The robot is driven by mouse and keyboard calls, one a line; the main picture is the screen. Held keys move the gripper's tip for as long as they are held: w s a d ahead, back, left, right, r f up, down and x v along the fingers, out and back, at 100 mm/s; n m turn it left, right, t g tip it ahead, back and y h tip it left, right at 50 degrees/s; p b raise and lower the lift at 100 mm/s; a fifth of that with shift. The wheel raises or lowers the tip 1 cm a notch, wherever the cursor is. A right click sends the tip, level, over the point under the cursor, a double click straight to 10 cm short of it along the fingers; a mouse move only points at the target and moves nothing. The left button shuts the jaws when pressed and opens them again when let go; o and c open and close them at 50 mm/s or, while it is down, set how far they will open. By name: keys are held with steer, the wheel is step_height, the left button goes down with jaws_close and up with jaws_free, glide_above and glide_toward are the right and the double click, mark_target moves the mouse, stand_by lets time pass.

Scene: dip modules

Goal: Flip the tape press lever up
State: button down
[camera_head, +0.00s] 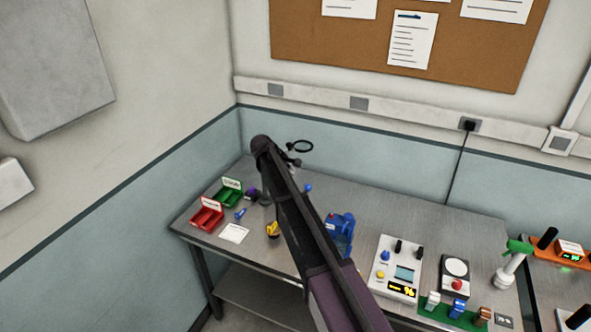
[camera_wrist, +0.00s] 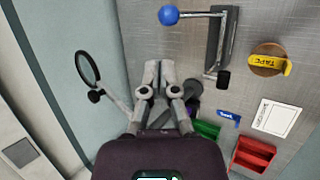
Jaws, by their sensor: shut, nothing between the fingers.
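In the wrist view a lever with a blue ball knob (camera_wrist: 168,15) on a thin metal rod is joined to a dark grey bar-shaped stand (camera_wrist: 221,40), probably the tape press. The rod lies across the picture, with the knob to the left. The blue knob also shows in the head view (camera_head: 308,187); my arm hides most of the stand there. My gripper (camera_wrist: 158,64) is shut and empty, below the knob in the wrist view and apart from it. A yellow-labelled tape roll (camera_wrist: 268,64) lies right of the stand.
A magnifier (camera_wrist: 88,70) stands left of my gripper. A green bin (camera_wrist: 207,130), red bin (camera_wrist: 252,155), white card (camera_wrist: 276,118) and blue tag (camera_wrist: 228,115) lie to the right. A blue device (camera_head: 341,232) and white meter box (camera_head: 397,268) stand farther along the metal bench (camera_head: 415,219).

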steer(key=shift+p+v, duration=1.05)
steer(key=shift+v, duration=0.6)
steer(key=shift+w+r, duration=0.1)
steer(key=s+d+f+m+g+y+b, duration=0.1)
steer(key=s+d+f+m+y+b, duration=0.1)
steer(key=s+d+f+m+b, duration=0.2)
steer(key=s+d+f+m+g+y+b, duration=0.2)
steer(key=s+d, duration=0.8)
steer(key=s, duration=1)
steer(key=s+d+f+m+g+y+b, duration=0.1)
steer(key=s+d+f+m+b, duration=0.5)
steer(key=s, duration=0.7)
step_height(320, 180, down, 4)
steer(key=shift+d+f+g+y, duration=0.1)
steer(key=shift+d+g+y, duration=0.3)
steer(key=shift+d, duration=0.6)
